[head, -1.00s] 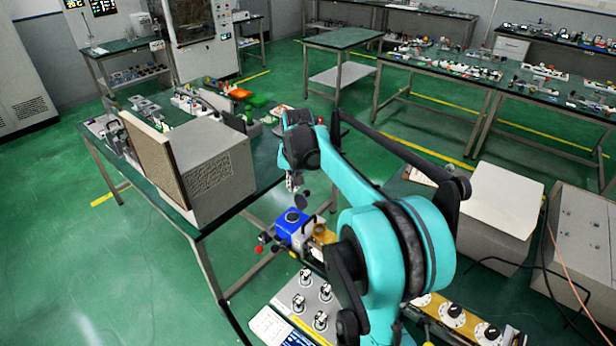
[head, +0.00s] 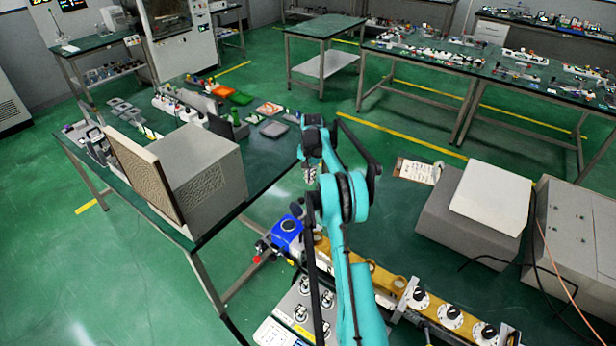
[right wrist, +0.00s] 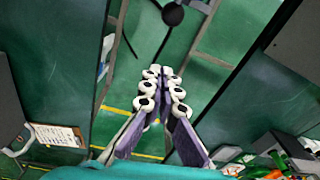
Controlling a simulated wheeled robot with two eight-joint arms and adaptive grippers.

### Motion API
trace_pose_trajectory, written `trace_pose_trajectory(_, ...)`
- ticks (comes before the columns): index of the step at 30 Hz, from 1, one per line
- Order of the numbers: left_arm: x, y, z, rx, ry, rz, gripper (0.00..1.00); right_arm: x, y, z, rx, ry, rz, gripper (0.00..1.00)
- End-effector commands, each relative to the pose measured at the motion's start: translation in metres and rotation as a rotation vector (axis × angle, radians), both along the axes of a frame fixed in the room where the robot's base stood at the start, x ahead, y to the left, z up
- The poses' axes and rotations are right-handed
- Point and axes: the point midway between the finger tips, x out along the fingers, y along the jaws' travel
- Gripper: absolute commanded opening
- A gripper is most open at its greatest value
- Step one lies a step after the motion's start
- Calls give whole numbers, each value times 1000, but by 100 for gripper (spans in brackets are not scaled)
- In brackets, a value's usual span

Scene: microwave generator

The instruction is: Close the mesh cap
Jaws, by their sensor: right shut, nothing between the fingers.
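A grey box with a tan mesh panel (head: 140,180) on its left side stands on the green-topped table. I take this panel for the mesh cap; I cannot tell whether it is fully against the box. My right gripper (head: 310,174) is to the right of the box, past the table's right edge in the head view, and apart from the panel. In the right wrist view its fingers (right wrist: 161,76) are together with nothing between them. My left gripper is not in view.
Small parts and trays (head: 225,91) lie on the table behind the box. Grey cabinets (head: 470,225) stand at right. Green floor lies open at left.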

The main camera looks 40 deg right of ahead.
Motion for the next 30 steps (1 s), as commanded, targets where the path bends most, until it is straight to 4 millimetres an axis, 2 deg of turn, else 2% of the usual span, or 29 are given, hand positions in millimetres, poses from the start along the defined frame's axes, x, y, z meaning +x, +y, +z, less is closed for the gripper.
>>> trace_pose_trajectory(1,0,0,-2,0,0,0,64,1,0,-13,0,0,1,0)
trace_pose_trajectory(6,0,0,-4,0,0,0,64,4,-1,-50,0,0,1,0)
trace_pose_trajectory(9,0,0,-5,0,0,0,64,4,1,-64,-1,-1,2,0)
trace_pose_trajectory(12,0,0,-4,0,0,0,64,-4,15,-57,0,0,2,0)
trace_pose_trajectory(18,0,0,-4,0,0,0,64,-11,31,-52,-1,0,2,0)
trace_pose_trajectory(30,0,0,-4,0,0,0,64,-12,33,-51,-1,0,2,0)
